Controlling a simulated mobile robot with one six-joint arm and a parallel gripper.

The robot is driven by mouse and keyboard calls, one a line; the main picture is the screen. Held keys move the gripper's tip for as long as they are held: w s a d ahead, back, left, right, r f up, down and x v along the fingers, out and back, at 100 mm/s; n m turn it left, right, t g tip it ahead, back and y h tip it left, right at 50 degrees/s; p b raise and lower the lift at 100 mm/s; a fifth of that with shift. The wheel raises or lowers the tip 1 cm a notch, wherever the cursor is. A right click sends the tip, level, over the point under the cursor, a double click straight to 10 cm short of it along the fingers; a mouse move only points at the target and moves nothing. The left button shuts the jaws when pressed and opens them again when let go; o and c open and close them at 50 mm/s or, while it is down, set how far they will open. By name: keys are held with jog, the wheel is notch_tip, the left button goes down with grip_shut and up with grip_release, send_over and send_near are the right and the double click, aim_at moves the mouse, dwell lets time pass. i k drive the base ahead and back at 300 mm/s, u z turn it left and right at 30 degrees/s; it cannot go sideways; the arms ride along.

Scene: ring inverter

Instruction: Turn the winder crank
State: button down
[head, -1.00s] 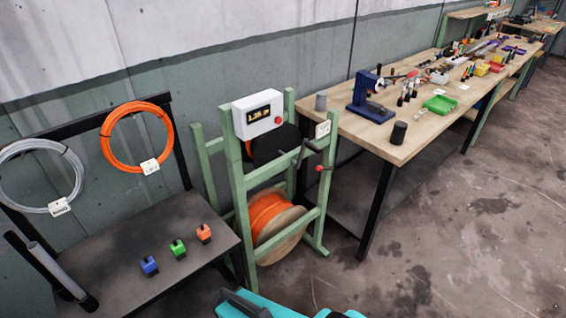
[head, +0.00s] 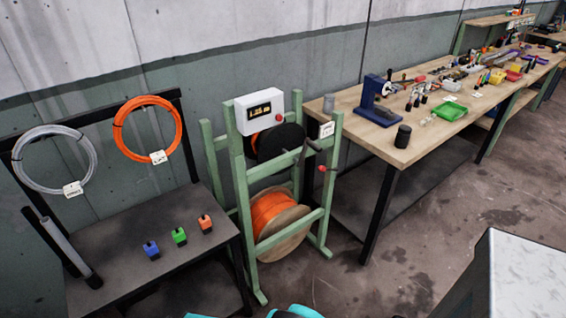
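The winder (head: 238,190) is a green upright frame in the middle of the head view. A dark winding drum (head: 281,141) sits in its upper part, and a wooden spool of orange cable (head: 272,216) in its lower part. The winder crank (head: 304,152) is a dark arm on the right side of the frame, with a red knob (head: 321,169) near it. A white box with a lit display (head: 259,111) and a red button is on top; its digits are too small to read surely. My gripper is not in view.
A dark bench (head: 103,215) on the left has blue, green and orange blocks and hanging coils. A wooden workbench (head: 345,108) with tools stands right of the winder. A pale-topped block (head: 530,275) fills the lower right corner. Floor is open between them.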

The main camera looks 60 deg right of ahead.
aim_at(264, 146)
jog(key=u, duration=0.15)
jog(key=k, duration=1.6)
jog(key=z, duration=0.3)
jog(key=i, duration=1.05)
